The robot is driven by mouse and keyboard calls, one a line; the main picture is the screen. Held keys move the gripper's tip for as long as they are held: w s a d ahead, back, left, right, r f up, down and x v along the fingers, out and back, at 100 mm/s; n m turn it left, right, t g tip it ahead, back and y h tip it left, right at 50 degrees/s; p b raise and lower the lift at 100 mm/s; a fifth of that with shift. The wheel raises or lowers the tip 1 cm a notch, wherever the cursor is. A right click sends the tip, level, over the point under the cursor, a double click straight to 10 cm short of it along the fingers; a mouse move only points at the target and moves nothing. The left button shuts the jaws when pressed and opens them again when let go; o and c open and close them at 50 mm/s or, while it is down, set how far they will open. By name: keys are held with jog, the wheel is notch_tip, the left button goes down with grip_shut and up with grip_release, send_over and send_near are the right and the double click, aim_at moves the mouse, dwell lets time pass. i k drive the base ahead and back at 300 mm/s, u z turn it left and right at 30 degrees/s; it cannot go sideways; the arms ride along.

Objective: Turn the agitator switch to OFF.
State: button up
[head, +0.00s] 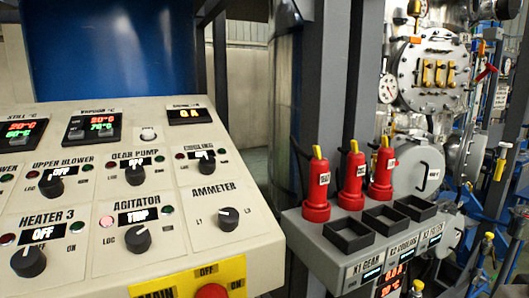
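The agitator switch (137,239) is a black round knob on the sloped cream control panel (85,215), under the label AGITATOR. The white mark on the knob points up and to the right. A small display (138,216) above it appears to read TRIP. A red lamp (106,221) to the left of the display looks brighter than the green lamp (167,210) to its right. LOC shows left of the knob; the small print on its other side is too small to read surely. My gripper is not in view, and nothing covers the switch.
Close around it are the gear pump knob (135,175), heater 3 knob (28,262) and ammeter knob (228,219). Below is a yellow plate with a red button (211,291). Right of the panel, a grey box (305,228) holds three red plugs (351,178).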

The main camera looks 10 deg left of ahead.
aim_at(138, 239)
jog(key=z, duration=1.1)
jog(key=i, duration=0.45)
jog(key=u, duration=2.7)
